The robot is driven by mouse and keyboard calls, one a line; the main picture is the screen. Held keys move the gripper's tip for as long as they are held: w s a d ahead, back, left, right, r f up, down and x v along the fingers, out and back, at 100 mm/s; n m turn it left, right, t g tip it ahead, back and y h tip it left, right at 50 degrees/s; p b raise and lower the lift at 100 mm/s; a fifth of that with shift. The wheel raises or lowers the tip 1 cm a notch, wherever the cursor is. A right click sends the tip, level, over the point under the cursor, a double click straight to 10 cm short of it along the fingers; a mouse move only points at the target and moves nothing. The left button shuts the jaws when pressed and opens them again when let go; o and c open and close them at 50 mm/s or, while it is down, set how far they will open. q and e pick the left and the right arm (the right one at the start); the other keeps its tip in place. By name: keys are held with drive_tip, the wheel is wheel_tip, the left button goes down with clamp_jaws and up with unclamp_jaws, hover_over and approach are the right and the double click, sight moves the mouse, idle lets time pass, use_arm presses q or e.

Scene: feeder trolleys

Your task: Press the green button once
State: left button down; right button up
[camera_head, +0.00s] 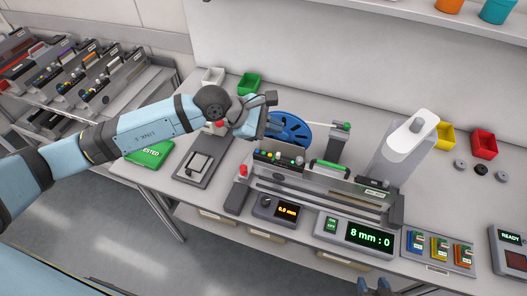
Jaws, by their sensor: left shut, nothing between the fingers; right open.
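A display box (368,238) at the bench's front reads "8 mm : 0". Another green part (347,126) tops a grey post behind. Which of these is the task's green button I cannot tell for sure. My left gripper (266,112) is shut and empty, above the bench beside the blue reel (289,130), behind and left of the display box. My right gripper (374,287) shows only as fingertips at the bottom edge, open, in front of and below the display box.
The feeder rail (318,187) and a white-topped unit (412,138) stand behind the display box. A smaller box with orange digits (277,209) is at its left, coloured cartridges (439,246) at its right. Green (249,83), yellow and red (484,144) bins stand behind.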

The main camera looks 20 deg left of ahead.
use_arm(q)
drive_tip(key=a, duration=0.1)
drive_tip(key=w+a+f+y, duration=0.1)
drive_tip(key=a+m+y, duration=0.1)
drive_tip(key=shift+w+a+f, duration=0.15)
drive_tip(key=shift+w+f, duration=0.05)
drive_tip(key=shift+w, duration=0.15)
drive_tip(key=b, duration=0.4)
hover_over(263, 154)
wheel_tip(263, 154, down, 8)
drive_tip(key=shift+r, duration=0.1)
drive_tip(key=shift+f+b, duration=0.45)
drive_tip(key=shift+f, duration=0.05)
idle(0.3)
idle(0.8)
